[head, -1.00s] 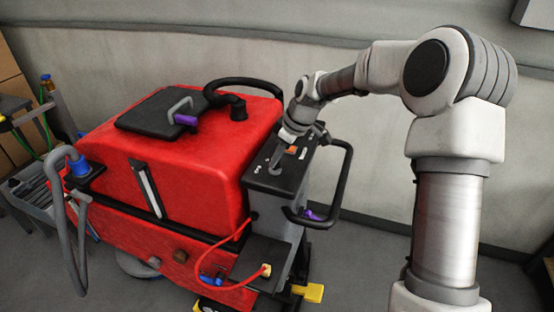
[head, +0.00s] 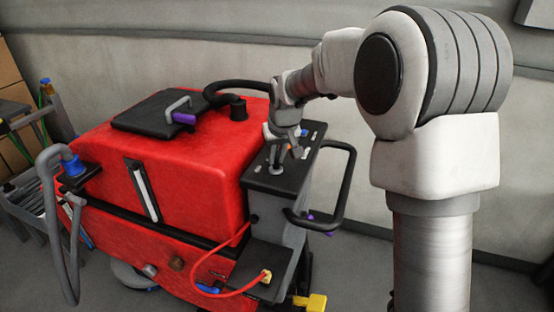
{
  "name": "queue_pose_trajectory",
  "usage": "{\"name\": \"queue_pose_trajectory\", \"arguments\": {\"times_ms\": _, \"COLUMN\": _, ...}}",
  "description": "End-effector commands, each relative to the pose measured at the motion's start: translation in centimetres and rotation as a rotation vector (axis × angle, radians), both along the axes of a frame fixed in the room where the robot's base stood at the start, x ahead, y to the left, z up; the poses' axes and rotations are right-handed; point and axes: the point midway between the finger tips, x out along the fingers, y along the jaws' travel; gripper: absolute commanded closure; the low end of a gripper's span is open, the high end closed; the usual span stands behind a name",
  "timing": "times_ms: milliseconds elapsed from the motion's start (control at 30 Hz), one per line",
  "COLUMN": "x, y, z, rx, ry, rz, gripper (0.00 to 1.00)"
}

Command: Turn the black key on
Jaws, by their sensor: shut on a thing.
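The red scrubber machine (head: 195,185) stands at the centre of the head view. Its black control panel (head: 285,185) is at the upper right of the machine, facing up. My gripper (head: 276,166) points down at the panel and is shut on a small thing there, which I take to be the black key. The key itself is hidden by the fingers and too small to make out, so I cannot tell its angle.
A black looped handle (head: 345,185) juts out right of the panel. A black lid with a purple-tipped handle (head: 183,118) lies on the machine's top. A red cable (head: 215,291) hangs below the panel. A grey cart (head: 35,190) is at the left.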

Motion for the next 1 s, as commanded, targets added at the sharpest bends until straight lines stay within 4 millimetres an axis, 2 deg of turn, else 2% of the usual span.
{"name": "queue_pose_trajectory", "arguments": {"times_ms": 333, "x": -0.03, "y": 0.1, "z": 0.01, "rx": 0.0, "ry": 0.001, "rz": -0.107, "gripper": 1.0}}
{"name": "queue_pose_trajectory", "arguments": {"times_ms": 800, "x": -0.03, "y": 0.07, "z": 0.03, "rx": 0.001, "ry": 0.001, "rz": -0.12, "gripper": 1.0}}
{"name": "queue_pose_trajectory", "arguments": {"times_ms": 833, "x": -0.03, "y": 0.07, "z": 0.03, "rx": 0.001, "ry": 0.001, "rz": -0.12, "gripper": 0.79}}
{"name": "queue_pose_trajectory", "arguments": {"times_ms": 967, "x": -0.03, "y": 0.07, "z": 0.03, "rx": 0.0, "ry": 0.001, "rz": -0.119, "gripper": 0.55}}
{"name": "queue_pose_trajectory", "arguments": {"times_ms": 1000, "x": -0.02, "y": 0.07, "z": 0.02, "rx": 0.0, "ry": 0.001, "rz": -0.119, "gripper": 0.54}}
